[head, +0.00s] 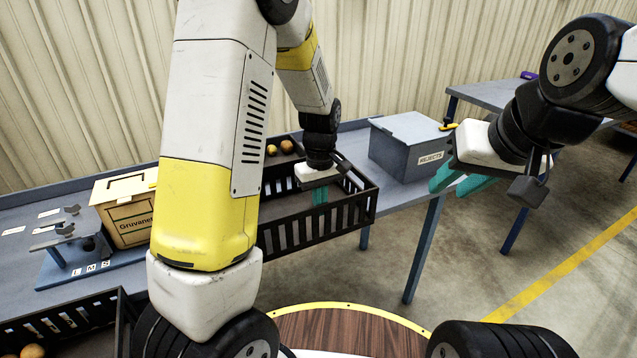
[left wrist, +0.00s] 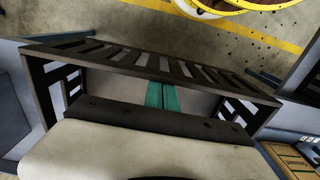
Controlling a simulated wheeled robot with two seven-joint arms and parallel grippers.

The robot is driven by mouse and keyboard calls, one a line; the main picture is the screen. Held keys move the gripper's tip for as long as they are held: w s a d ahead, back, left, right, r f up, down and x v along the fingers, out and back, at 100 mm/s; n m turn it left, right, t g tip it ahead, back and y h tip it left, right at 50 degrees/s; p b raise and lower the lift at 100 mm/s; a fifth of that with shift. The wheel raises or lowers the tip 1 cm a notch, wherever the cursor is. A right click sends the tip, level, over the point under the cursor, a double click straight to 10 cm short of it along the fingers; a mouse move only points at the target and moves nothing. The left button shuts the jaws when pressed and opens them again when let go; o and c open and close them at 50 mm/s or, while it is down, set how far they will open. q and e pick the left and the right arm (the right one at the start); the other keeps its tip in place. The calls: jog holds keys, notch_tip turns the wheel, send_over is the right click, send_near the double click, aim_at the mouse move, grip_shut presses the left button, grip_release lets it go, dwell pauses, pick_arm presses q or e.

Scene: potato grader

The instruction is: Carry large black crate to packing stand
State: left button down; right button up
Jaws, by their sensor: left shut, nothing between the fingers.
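A black slatted crate (head: 367,207) sits on the blue-grey bench below my left gripper, partly hidden by my left arm. A few potatoes (head: 280,148) show at its back. Its slatted wall also spans the left wrist view (left wrist: 120,57). My left gripper (head: 320,196) points down inside the crate outline, its teal fingers (left wrist: 162,97) together and empty. Whether they touch the crate is unclear. My right gripper (head: 460,184) hangs in the air to the right, teal fingers apart, nothing between them. No stand is clearly marked as the packing stand.
A grey rejects box (head: 405,150) stands right of the crate. A yellow Gruvanet box (head: 125,215) and a small gauge fixture (head: 85,258) stand left. Another black crate (head: 60,318) with potatoes is lower left. A second table (head: 485,95) stands at the back right, with open floor before it.

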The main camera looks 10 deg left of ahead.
aim_at(328, 216)
pick_arm(q)
jog(key=s, duration=0.1)
jog(key=s+d, duration=0.2)
jog(key=shift+s+d, duration=0.25)
jog(key=shift+s, duration=0.15)
jog(key=shift+w, duration=0.1)
